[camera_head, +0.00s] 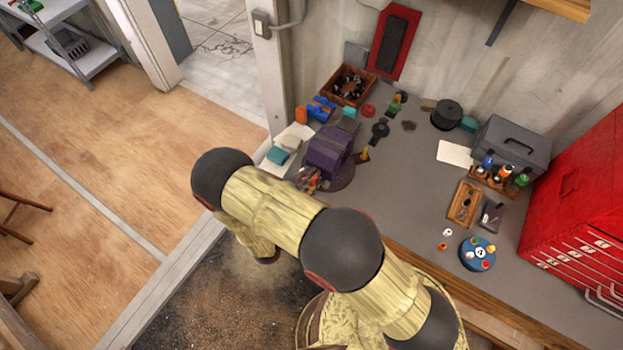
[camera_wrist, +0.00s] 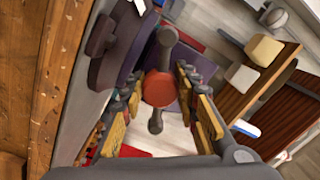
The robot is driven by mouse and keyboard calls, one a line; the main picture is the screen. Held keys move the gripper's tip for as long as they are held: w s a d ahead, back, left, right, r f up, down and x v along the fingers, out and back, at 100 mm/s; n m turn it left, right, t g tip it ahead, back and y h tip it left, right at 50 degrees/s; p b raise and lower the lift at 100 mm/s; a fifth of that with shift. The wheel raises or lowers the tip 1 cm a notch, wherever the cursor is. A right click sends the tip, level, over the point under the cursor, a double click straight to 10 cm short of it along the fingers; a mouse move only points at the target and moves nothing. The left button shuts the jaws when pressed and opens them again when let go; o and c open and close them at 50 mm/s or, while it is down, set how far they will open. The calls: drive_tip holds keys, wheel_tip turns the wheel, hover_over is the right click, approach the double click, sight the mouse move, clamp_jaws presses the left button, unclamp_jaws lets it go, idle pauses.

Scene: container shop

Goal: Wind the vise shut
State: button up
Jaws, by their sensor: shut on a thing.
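The purple vise (camera_head: 328,150) stands on the grey workbench, near its left end. Its dark purple body also shows at the upper left of the wrist view (camera_wrist: 118,45). The vise handle (camera_wrist: 166,38) is a dark bar with rounded ends, crossing a round orange-red hub (camera_wrist: 158,88). My gripper (camera_wrist: 160,78) has its yellow-padded fingers on either side of the hub and handle, shut on the handle. In the head view my gripper (camera_head: 309,180) is at the vise's front, partly hidden by my arm. The gap between the vise jaws cannot be made out.
A wooden box of dark parts (camera_head: 347,87) and small coloured items stand behind the vise. A grey toolbox (camera_head: 510,145), a wooden tray (camera_head: 464,203) and a red tool chest (camera_head: 580,195) are at the right. The bench (camera_head: 405,180) is mostly clear right of the vise.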

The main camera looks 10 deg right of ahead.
drive_tip(key=shift+c, duration=0.9)
drive_tip(key=m+b, duration=0.2)
drive_tip(key=m, duration=0.1)
drive_tip(key=shift+f+m, duration=0.1)
drive_tip(key=shift+m, duration=0.2)
drive_tip(key=m+b, duration=0.2)
drive_tip(key=m, duration=0.4)
drive_tip(key=shift+b, duration=0.35)
drive_tip(key=m+h+b, duration=0.1)
drive_tip(key=m+b, duration=0.2)
drive_tip(key=m, duration=0.4)
drive_tip(key=shift+m, duration=0.4)
drive_tip(key=shift+m+b, duration=0.3)
drive_tip(key=shift+m, duration=0.5)
drive_tip(key=shift+a+r, duration=0.1)
drive_tip(key=shift+r, duration=0.25)
